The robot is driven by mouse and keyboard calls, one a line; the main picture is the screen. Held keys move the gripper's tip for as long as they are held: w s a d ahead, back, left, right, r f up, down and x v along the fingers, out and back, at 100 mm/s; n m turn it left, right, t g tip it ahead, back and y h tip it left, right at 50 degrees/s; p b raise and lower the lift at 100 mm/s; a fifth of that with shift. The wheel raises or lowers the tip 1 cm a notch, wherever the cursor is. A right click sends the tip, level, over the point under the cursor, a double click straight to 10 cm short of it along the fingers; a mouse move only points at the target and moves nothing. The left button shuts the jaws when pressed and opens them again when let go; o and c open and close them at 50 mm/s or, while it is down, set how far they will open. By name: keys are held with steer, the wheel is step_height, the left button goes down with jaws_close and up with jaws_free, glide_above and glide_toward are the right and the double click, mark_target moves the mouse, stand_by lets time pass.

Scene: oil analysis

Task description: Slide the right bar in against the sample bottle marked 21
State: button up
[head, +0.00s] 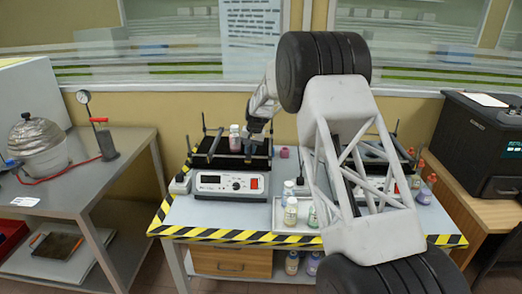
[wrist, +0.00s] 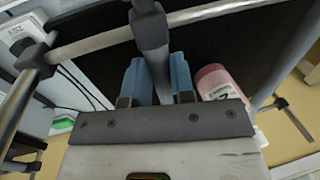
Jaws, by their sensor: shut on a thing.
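The shaker (head: 230,183) stands on the left part of the striped-edge table, with a black platform framed by rods. A sample bottle (head: 234,138) with a pinkish body stands on the platform. In the wrist view a pink bottle (wrist: 213,82) lies just right of my fingers; its label is only partly readable. The right bar (wrist: 150,35) is dark grey and meets a metal rod (wrist: 95,42). My gripper (wrist: 158,78) has its blue fingers shut on either side of this bar. In the head view my gripper (head: 257,138) is right of the bottle; whether bar and bottle touch is unclear.
Several small bottles (head: 291,212) stand in front of my arm, right of the shaker. A pink item (head: 284,153) sits behind them. A second rod-framed platform (head: 375,152) is partly hidden by my arm. A black machine (head: 480,140) stands far right.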

steer(key=a, duration=0.9)
steer(key=o, duration=0.9)
steer(key=shift+r, duration=0.1)
steer(key=r, duration=0.2)
steer(key=d+r, duration=0.1)
steer(key=r, duration=0.4)
steer(key=shift+d+r, duration=0.25)
steer(key=shift+d, duration=0.05)
